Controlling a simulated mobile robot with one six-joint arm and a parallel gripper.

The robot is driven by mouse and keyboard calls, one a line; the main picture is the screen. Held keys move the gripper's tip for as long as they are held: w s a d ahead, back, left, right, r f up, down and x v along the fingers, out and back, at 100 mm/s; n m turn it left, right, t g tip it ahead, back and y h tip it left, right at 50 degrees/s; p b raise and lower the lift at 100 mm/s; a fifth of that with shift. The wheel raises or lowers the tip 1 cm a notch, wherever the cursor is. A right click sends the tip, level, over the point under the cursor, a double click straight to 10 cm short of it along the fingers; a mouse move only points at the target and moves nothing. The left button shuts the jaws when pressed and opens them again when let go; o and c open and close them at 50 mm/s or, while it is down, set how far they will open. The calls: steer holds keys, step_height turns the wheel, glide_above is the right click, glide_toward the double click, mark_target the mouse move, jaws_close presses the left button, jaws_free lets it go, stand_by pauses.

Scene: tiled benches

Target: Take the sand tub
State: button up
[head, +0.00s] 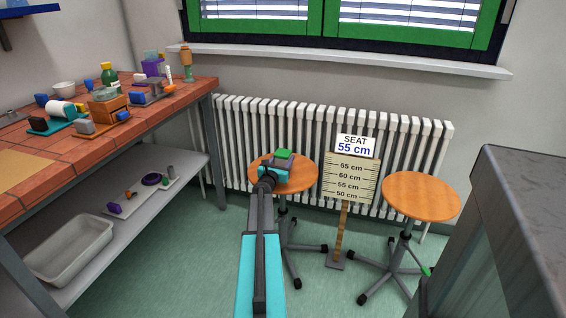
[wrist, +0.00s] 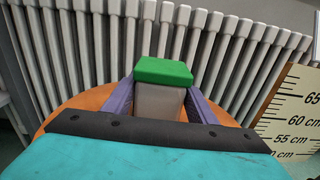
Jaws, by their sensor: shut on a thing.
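The tub I take to be the sand tub is a small grey box with a green lid, and in the wrist view the tub (wrist: 160,100) sits between my two purple fingers. My gripper (wrist: 162,95) is shut on it. In the head view the green-lidded tub (head: 283,154) shows at the end of my arm, over the left round stool (head: 305,177). My gripper (head: 276,165) is above that wooden seat. I cannot tell whether the tub touches the seat. The tub's lower part is hidden behind the gripper body. No label is visible on it.
A height board (head: 351,178) reading "SEAT 55 cm" stands right of the left stool. A second stool (head: 421,194) is further right. A white radiator (head: 235,130) is close behind. A tiled bench (head: 150,117) with many objects is left; a grey cabinet (head: 520,190) is right.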

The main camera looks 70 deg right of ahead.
steer(key=shift+r, duration=0.15)
step_height(320, 180, up, 28)
steer(key=p, duration=0.6)
steer(key=shift+p, duration=0.3)
stand_by(0.4)
